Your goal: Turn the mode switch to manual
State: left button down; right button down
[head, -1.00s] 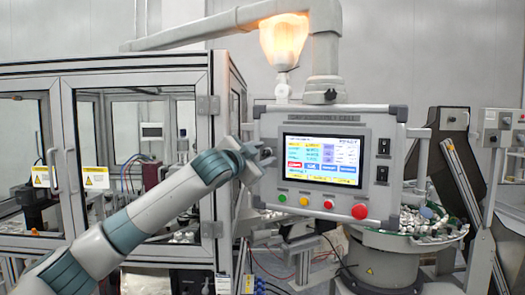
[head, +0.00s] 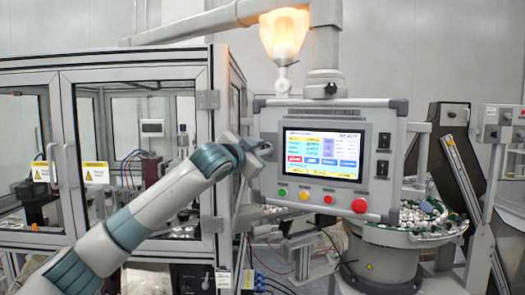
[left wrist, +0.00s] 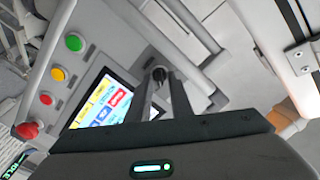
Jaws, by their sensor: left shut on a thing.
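The control panel (head: 375,165) hangs from an overhead arm, with a lit screen. The mode switch is a small dark knob (left wrist: 158,75) on the panel face beside the screen; in the head view it is mostly hidden at the panel's left edge by my gripper. My left gripper (head: 264,151) reaches in from the left against that edge. In the left wrist view its two fingers (left wrist: 160,84) are shut on the knob, one on each side. I cannot read the switch's setting. My right gripper is in neither view.
Below the screen are green (head: 282,195), yellow (head: 304,195) and small red buttons, and a large red button (head: 360,205). Two black rocker switches sit at the panel's right. A glazed machine enclosure (head: 140,75) stands left, close to my arm; a parts bowl (head: 405,238) stands behind.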

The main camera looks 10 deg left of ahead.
pick_arm(q)
jog(key=n+b, duration=0.3)
jog(key=n, duration=0.4)
jog(key=shift+n, duration=0.3)
jog(key=n+b, duration=0.1)
jog(key=n, duration=0.1)
jog(key=shift+w+a+f+n, duration=0.1)
jog(key=shift+n, duration=0.2)
jog(key=n, duration=0.3)
jog(key=shift+a+n, duration=0.1)
jog(key=shift+n, duration=0.2)
jog(key=shift+a+n+b, duration=0.1)
jog(key=shift+n+b, duration=0.35)
jog(key=shift+n, duration=1.15)
jog(key=c, duration=1.6)
grip_release()
